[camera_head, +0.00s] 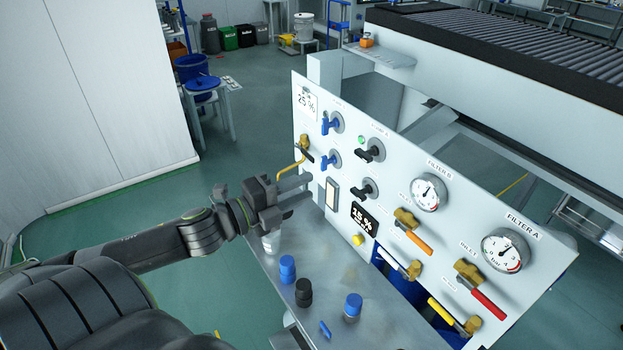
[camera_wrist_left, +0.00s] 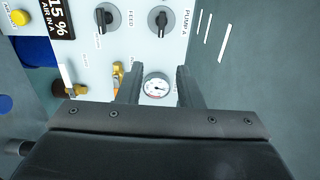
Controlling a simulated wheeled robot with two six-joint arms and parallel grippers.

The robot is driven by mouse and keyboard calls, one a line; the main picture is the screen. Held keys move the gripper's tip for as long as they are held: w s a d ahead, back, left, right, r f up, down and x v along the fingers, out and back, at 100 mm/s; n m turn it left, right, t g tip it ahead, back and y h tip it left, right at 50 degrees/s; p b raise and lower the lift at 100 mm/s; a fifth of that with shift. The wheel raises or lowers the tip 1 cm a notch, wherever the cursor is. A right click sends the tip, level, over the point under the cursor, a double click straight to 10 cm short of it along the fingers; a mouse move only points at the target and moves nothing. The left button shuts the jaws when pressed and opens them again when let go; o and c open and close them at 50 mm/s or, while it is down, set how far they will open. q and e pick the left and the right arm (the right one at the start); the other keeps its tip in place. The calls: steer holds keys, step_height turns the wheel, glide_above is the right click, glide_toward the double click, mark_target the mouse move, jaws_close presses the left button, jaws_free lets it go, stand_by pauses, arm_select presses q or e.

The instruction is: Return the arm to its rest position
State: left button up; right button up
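My left arm (camera_head: 150,245) reaches in from the left, with its left gripper (camera_head: 310,188) in front of the left part of the white panel (camera_head: 395,187). The two grey fingers are apart with nothing between them. In the left wrist view the gripper (camera_wrist_left: 160,72) also shows as two separate dark fingers, with a pressure gauge (camera_wrist_left: 156,87) seen in the gap beyond them. The fingertips point at the panel beside a pale rectangular switch (camera_head: 332,194); I cannot tell how close they are. My right gripper is in neither view.
The panel carries black knobs (camera_head: 371,149), blue handles (camera_head: 331,124), gauges (camera_head: 429,192) and coloured valve levers (camera_head: 487,302). A grey metal shelf (camera_head: 330,262) below it holds blue-capped (camera_head: 287,268) and black-capped (camera_head: 303,291) containers. Open floor (camera_head: 140,215) lies to the left.

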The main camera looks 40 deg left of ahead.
arm_select(q)
steer(key=shift+f, duration=0.1)
